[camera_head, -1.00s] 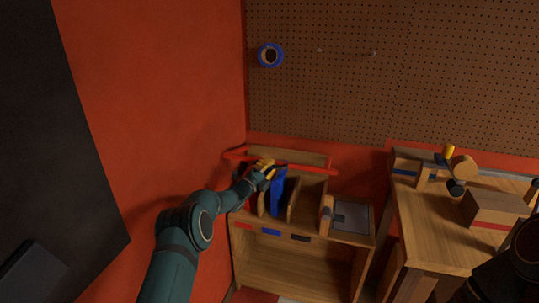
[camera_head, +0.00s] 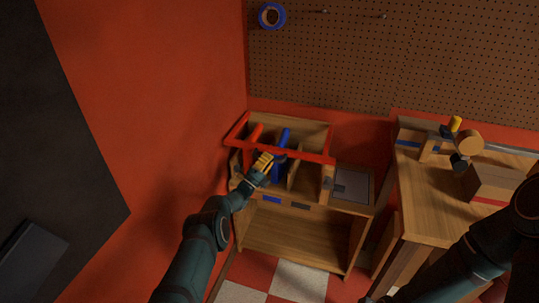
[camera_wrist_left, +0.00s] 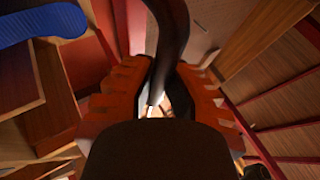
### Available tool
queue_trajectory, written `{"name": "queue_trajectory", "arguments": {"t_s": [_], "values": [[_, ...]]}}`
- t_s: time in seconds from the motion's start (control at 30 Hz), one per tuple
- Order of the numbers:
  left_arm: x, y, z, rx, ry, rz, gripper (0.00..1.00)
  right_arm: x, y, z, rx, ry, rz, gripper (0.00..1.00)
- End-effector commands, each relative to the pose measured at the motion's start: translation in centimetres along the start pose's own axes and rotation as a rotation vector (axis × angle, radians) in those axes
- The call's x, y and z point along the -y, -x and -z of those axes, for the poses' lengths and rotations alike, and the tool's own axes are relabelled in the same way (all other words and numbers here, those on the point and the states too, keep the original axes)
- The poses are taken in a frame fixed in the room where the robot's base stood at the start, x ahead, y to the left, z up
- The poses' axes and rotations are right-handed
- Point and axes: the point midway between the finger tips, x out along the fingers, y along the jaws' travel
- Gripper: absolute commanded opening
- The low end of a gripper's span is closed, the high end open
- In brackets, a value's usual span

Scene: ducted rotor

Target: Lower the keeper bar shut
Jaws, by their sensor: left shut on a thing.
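The red keeper bar (camera_head: 312,156) runs across the front of the wooden rack (camera_head: 300,127), above its upright dividers, with red side arms going back to the rear. A blue piece (camera_head: 284,138) stands in a slot behind the bar, and a red piece (camera_head: 254,133) stands left of it. My left gripper (camera_head: 264,161), with yellow-orange fingers, is at the front of the bar, left of its middle. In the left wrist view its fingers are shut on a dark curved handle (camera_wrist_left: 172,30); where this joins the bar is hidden. My right gripper is out of view.
A workbench (camera_head: 430,200) on the right holds a wooden block (camera_head: 494,184) and a clamp-like fixture (camera_head: 436,144). A grey plate (camera_head: 352,184) lies on the rack's right end. A red wall stands close on the left. Blue tape (camera_head: 271,16) hangs on the pegboard.

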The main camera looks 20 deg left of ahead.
Motion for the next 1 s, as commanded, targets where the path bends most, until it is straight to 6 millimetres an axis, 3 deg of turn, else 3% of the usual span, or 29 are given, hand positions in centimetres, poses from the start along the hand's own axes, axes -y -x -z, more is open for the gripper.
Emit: {"name": "queue_trajectory", "arguments": {"t_s": [0.43, 0.5, 1.0], "values": [[-0.88, 0.84, 0.55, -0.005, 0.006, -0.015, 0.00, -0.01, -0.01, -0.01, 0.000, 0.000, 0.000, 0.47], [-0.90, 0.85, 0.56, -0.005, 0.007, -0.015, 0.29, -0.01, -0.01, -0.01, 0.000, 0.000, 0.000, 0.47], [-0.51, 0.93, 0.25, -0.002, 0.003, -0.007, 0.29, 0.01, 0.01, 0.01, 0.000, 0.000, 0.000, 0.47]]}}
